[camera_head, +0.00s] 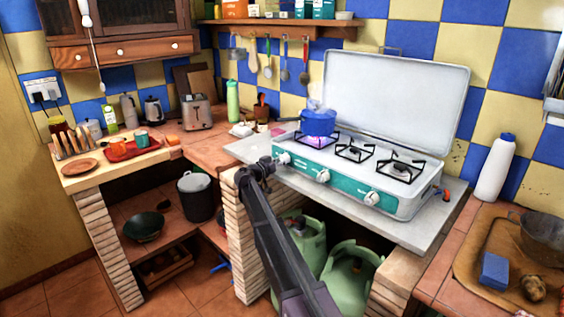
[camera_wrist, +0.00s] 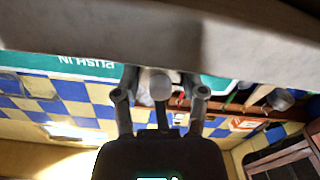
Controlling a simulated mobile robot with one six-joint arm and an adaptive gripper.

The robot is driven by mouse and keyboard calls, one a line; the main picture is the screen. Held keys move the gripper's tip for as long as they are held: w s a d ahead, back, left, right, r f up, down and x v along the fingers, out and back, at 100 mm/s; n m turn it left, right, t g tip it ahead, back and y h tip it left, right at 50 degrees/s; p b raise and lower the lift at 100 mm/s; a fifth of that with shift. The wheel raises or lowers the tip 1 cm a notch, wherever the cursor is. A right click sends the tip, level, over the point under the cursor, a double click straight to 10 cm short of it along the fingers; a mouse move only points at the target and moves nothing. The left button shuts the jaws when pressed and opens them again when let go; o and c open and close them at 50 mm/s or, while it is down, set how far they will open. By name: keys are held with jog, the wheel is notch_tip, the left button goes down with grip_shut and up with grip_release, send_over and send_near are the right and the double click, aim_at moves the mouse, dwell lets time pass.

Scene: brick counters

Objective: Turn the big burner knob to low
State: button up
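The green-and-white stove (camera_head: 345,185) has three pale knobs along its front: a left knob (camera_head: 284,158), a middle knob (camera_head: 323,175) and a right knob (camera_head: 371,198). I cannot tell from labels which one is the big burner's. My gripper (camera_head: 266,166) is at the stove's left front corner, beside the left knob. In the wrist view my gripper (camera_wrist: 160,92) is open, with a pale round knob (camera_wrist: 160,86) between its two fingers. Gaps show on both sides of the knob; whether the fingertips touch it cannot be told. A blue pot (camera_head: 318,122) stands over a purple flame on the left burner.
The stove sits on a grey slab (camera_head: 412,236) with its lid (camera_head: 395,100) raised. Green gas bottles (camera_head: 350,277) stand below. A white bottle (camera_head: 495,168) is to the right. A toaster (camera_head: 197,112) and a red tray (camera_head: 130,150) are on the left counter.

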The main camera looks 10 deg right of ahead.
jog(key=c, duration=0.3)
jog(key=shift+c, duration=0.2)
jog(key=shift+n, duration=0.3)
jog(key=n, duration=0.6)
jog(key=shift+d, duration=0.1)
jog(key=n, duration=0.3)
jog(key=shift+w+n, duration=0.1)
jog(key=shift+n, duration=0.2)
jog(key=shift+r+n, duration=0.1)
jog(key=shift+n, duration=1.8)
